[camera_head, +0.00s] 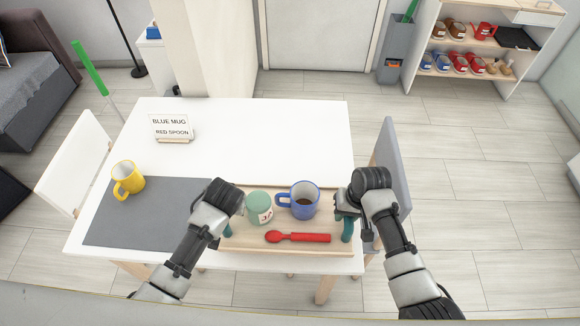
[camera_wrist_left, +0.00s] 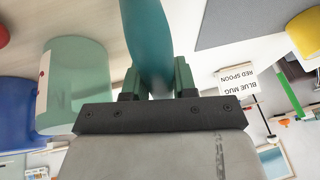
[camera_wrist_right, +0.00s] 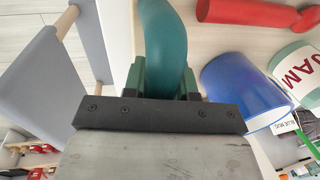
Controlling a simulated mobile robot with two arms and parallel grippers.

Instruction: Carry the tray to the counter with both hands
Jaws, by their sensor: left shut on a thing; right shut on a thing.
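The wooden tray (camera_head: 255,244) sits at the front edge of the white table, with a teal handle at each end. On it are a blue mug (camera_head: 304,201) with dark liquid, a green jar (camera_head: 259,208) with a label, and a red spoon (camera_head: 297,237). My left gripper (camera_wrist_left: 157,80) is shut on the left teal handle (camera_wrist_left: 147,35). My right gripper (camera_wrist_right: 162,82) is shut on the right teal handle (camera_wrist_right: 165,35), which also shows in the head view (camera_head: 347,231). The left handle is mostly hidden by my left arm in the head view. No counter is clearly identifiable.
A white table (camera_head: 240,130) holds a grey mat (camera_head: 140,215), a yellow mug (camera_head: 127,180) and a sign (camera_head: 171,127). A grey chair (camera_head: 391,165) stands close on the right, a white chair (camera_head: 75,160) on the left. A shelf (camera_head: 470,75) stands back right. Floor on the right is clear.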

